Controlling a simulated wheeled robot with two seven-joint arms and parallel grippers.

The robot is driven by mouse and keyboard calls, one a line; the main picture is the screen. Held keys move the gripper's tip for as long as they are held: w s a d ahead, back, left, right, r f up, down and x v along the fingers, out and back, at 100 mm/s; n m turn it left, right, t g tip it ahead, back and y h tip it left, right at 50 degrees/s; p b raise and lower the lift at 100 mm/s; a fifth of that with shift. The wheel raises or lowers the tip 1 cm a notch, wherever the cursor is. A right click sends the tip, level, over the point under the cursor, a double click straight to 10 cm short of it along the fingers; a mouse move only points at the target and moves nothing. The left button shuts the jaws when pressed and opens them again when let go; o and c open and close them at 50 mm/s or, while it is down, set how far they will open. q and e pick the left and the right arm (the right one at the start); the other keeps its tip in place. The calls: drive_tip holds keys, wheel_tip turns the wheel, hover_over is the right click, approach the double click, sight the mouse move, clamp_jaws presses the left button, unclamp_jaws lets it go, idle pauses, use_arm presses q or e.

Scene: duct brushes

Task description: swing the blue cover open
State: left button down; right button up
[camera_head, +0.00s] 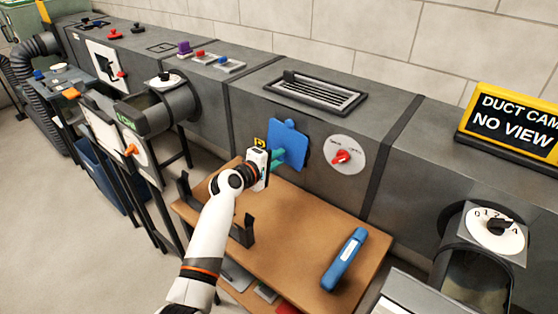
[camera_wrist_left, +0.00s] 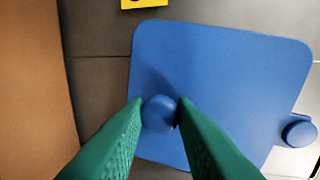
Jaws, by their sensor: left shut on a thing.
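The blue cover (camera_head: 291,143) is a flat plate with rounded corners on the front face of the grey duct, with a small round tab at its top edge. In the left wrist view the cover (camera_wrist_left: 225,75) fills much of the picture, and the round tab (camera_wrist_left: 299,131) shows at its right edge. My left gripper (camera_head: 277,157) is at the cover's lower left. Its green fingers (camera_wrist_left: 160,112) are shut on the cover's round blue knob (camera_wrist_left: 158,115). What lies behind the cover is hidden. My right gripper is not in view.
A red knob on a white dial (camera_head: 342,157) sits right of the cover. A yellow label (camera_head: 259,142) is at its left. Below is a wooden table (camera_head: 300,220) with a blue handheld tool (camera_head: 344,259) and a black bracket (camera_head: 242,232). A vent grille (camera_head: 315,92) is on top.

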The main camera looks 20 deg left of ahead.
use_arm(q)
drive_tip(key=a+r+m, duration=0.1)
drive_tip(key=a+m, duration=0.1)
drive_tip(key=w+a+r+m+y, duration=0.1)
drive_tip(key=a+m, duration=0.1)
drive_tip(key=w+a+r+m+t+y, duration=0.1)
drive_tip(key=a+m, duration=0.1)
drive_tip(key=shift+a+r+m, duration=0.1)
drive_tip(key=shift+r+m, duration=0.1)
drive_tip(key=shift+m, duration=0.2)
drive_tip(key=shift+w+a+r+m, duration=0.15)
drive_tip(key=shift+a+r+m, duration=0.05)
drive_tip(key=shift+r+m, duration=0.15)
drive_tip(key=r+m, duration=0.1)
drive_tip(key=a+r+m+t+p, duration=0.1)
drive_tip(key=r+m, duration=0.1)
drive_tip(key=r+m+y+p, duration=0.1)
drive_tip(key=shift+w+a+r+m, duration=0.35)
drive_tip(key=shift+a, duration=0.05)
drive_tip(key=shift+r+m+t+p, duration=0.4)
drive_tip(key=shift+r+m+p, duration=0.1)
drive_tip(key=shift+r+m, duration=0.3)
drive_tip(key=shift+d+r+m+t+p, duration=0.15)
drive_tip(key=shift+r+m+t+p, duration=0.45)
drive_tip(key=shift+r+m, duration=0.95)
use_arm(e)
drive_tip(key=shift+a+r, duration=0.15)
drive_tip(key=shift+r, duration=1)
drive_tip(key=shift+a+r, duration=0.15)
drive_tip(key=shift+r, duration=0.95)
